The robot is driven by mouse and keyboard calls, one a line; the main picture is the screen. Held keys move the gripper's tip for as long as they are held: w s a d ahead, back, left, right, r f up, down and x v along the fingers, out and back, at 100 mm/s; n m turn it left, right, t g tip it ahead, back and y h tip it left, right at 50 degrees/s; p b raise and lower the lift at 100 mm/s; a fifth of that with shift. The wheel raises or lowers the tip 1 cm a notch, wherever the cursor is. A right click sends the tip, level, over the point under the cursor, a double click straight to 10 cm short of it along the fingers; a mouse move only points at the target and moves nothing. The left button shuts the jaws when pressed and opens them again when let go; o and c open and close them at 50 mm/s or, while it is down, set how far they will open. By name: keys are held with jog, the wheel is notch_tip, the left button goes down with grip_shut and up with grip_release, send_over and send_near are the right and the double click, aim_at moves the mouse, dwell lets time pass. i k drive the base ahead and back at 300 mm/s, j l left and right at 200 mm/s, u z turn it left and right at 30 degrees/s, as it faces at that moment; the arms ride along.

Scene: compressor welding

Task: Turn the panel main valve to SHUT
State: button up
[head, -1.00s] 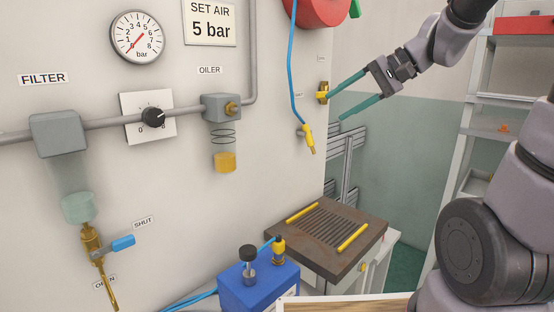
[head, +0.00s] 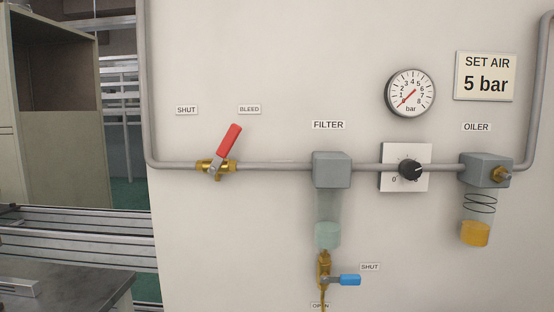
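The panel main valve appears in the head view as a brass body (head: 206,166) on the grey pipe, with a red lever (head: 228,144). The lever is tilted up and to the right, its tip just below the BLEED label (head: 249,109). The SHUT label (head: 187,110) is up and to the left of the valve, away from the lever. My gripper is not in view, and nothing touches the lever.
Right of the valve are the filter (head: 332,170), with a blue-handled drain valve (head: 349,280) below it, a black knob (head: 410,169), a gauge (head: 410,93) with its needle near 0, and an oiler (head: 485,170). A grey bench (head: 90,285) stands lower left. The wall around the lever is clear.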

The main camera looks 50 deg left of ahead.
aim_at(230, 138)
jog(key=l+u, duration=0.1)
jog(key=u, duration=0.4)
jog(key=l+u, duration=0.1)
jog(key=u, duration=0.9)
jog(key=k+l+u, duration=0.1)
jog(key=u, duration=0.9)
jog(key=k+l, duration=0.05)
